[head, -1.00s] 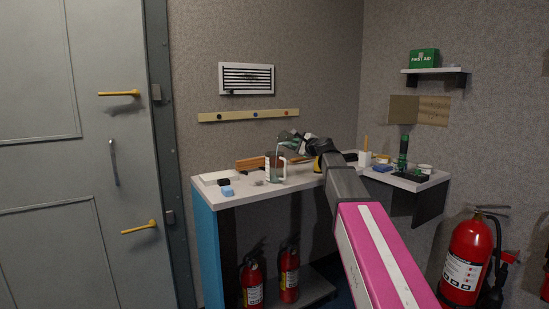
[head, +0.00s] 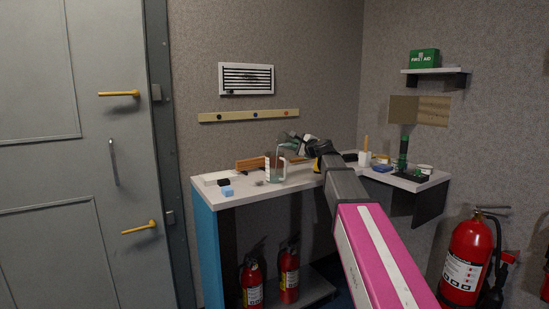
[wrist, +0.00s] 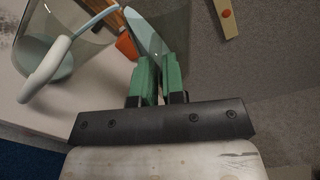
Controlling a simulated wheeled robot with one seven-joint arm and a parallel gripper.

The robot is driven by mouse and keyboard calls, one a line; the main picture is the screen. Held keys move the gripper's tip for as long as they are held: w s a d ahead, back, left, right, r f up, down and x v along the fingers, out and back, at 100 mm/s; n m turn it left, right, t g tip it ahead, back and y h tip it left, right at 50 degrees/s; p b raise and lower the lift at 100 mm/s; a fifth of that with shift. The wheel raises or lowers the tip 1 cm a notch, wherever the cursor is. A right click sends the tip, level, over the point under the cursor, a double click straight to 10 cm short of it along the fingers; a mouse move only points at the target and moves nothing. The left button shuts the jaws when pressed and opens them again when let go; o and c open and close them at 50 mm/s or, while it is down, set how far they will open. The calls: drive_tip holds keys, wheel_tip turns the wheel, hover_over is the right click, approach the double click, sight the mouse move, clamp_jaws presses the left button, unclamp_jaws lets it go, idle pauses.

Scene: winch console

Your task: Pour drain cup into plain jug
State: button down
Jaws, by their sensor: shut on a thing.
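The drain cup (wrist: 150,32) is clear, with pale blue liquid inside. It shows in the wrist view between the green fingers of my gripper (wrist: 160,75), which is shut on it. In the head view the cup (head: 294,137) is tilted to the left above the jug, held by my gripper (head: 312,146). A thin pale stream (head: 284,146) arcs from the cup down into the jug. The plain jug (head: 274,174) is clear with a white handle and stands upright on the counter. Pale liquid shows low in it. Its handle (wrist: 45,75) is at the left in the wrist view.
The white counter (head: 245,198) also holds a blue block (head: 227,191), a black item (head: 224,181) and a brown wooden piece (head: 249,163) behind the jug. At right, a side shelf carries a white cup (head: 364,158) and a green-and-black stand (head: 403,155).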

drive_tip(key=shift+f+n+b, duration=0.25)
drive_tip(key=shift+n+b, duration=0.15)
drive_tip(key=shift+b, duration=0.05)
idle(1.4)
drive_tip(key=shift+s+a+r+n+t+b, duration=0.3)
drive_tip(key=shift+s+a+r+n+b, duration=0.15)
drive_tip(key=shift+a+n, duration=0.35)
idle(1.8)
drive_tip(key=shift+s+r+n, duration=0.15)
drive_tip(key=shift+r+n, duration=0.05)
drive_tip(key=shift+n, duration=0.6)
idle(1.1)
